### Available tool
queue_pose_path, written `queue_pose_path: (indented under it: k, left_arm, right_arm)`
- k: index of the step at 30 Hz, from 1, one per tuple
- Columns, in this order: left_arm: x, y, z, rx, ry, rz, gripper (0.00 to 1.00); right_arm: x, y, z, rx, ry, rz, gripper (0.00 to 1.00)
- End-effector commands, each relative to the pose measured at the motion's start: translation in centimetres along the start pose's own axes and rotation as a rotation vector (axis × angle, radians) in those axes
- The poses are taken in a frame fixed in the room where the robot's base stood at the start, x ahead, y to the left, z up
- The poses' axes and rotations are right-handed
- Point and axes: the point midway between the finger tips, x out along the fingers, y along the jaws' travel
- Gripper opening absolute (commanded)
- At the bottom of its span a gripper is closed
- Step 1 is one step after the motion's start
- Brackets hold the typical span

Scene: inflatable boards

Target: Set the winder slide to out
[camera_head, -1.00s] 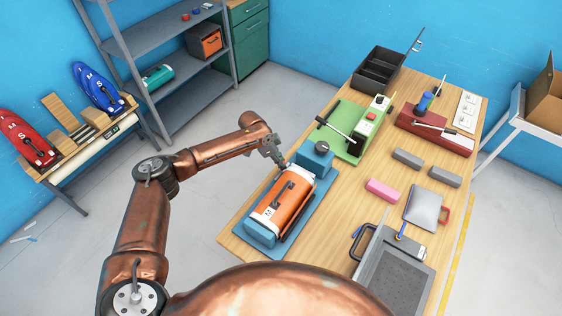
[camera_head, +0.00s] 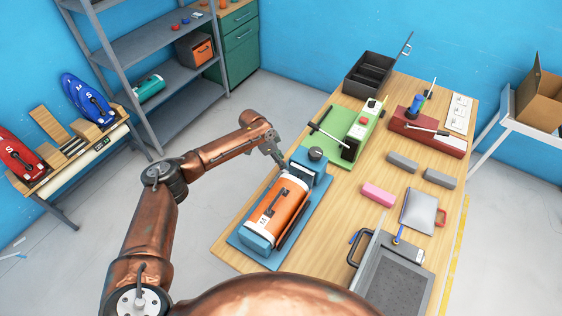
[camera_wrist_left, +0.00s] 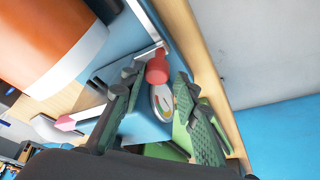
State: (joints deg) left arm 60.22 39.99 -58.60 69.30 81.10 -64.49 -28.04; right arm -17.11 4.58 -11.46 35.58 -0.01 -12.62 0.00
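The winder is a blue unit with an orange roll (camera_head: 280,205) lying on a blue base plate (camera_head: 240,244). Its blue end block (camera_head: 310,168) carries a dark round knob on top. My left gripper (camera_head: 281,163) is beside the end block, at the roll's far end. In the left wrist view, a red knob (camera_wrist_left: 157,68) on a pale metal strip shows between the tips of my left gripper (camera_wrist_left: 156,78). The fingers are apart, with a gap seen on either side of the knob. A round dial (camera_wrist_left: 163,102) sits just below it. My right gripper is out of view.
A green station (camera_head: 340,140) with a black lever stands behind the winder. A red unit (camera_head: 428,138), grey blocks (camera_head: 402,162), a pink block (camera_head: 378,194) and a grey pouch (camera_head: 418,209) are to the right. Bare tabletop (camera_head: 345,200) lies between.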

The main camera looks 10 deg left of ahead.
Motion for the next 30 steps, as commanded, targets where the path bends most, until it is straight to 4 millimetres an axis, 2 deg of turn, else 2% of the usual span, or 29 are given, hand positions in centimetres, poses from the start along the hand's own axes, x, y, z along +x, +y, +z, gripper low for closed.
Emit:
queue_pose_path:
  k: [10, 14, 17, 27, 30]
  left_arm:
    - [0.1, 0.1, 0.1, 0.0, -0.002, 0.003, 0.28]
    - [-0.7, 0.1, 0.1, 0.001, -0.001, 0.003, 0.28]
    - [-2.1, 0.0, 0.1, 0.001, -0.001, 0.001, 0.28]
    - [-9.0, 0.0, 0.0, 0.0, 0.0, 0.001, 0.28]
    - [-10.4, 0.1, 0.0, 0.001, 0.0, 0.002, 0.28]
  right_arm:
    - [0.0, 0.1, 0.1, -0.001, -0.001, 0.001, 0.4]
    - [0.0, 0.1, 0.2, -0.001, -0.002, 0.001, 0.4]
    - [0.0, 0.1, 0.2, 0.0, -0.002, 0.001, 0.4]
    - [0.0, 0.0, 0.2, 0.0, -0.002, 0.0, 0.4]
    - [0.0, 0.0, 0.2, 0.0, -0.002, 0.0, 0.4]
